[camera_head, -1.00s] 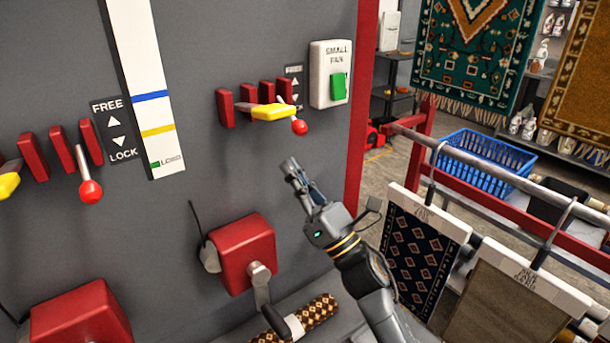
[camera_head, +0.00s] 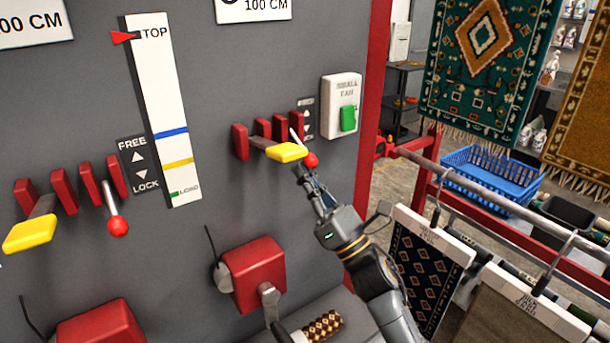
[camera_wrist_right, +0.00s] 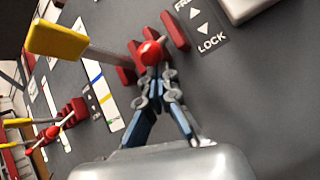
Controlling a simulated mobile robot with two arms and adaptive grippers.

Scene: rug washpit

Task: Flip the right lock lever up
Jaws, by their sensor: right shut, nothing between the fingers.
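The right lock lever has a red ball knob (camera_head: 311,160) on a thin pale rod, among red plates (camera_head: 263,130) on the grey wall. Its knob hangs at the low end of the rod, and a yellow-ended lever (camera_head: 288,152) is just left of it. My right gripper (camera_head: 300,172) is shut and empty, its tips just below the knob. In the right wrist view the knob (camera_wrist_right: 151,53) sits right beyond the closed fingertips (camera_wrist_right: 156,75); I cannot tell whether they touch. The FREE/LOCK label (camera_wrist_right: 207,25) is beside it. My left gripper is not in view.
A left lever set has its own red knob (camera_head: 118,227) and yellow handle (camera_head: 29,233). A white switch box with a green button (camera_head: 348,119) is right of the right set. A red crank housing (camera_head: 252,273) is below. Hanging samples (camera_head: 428,262) are at the right.

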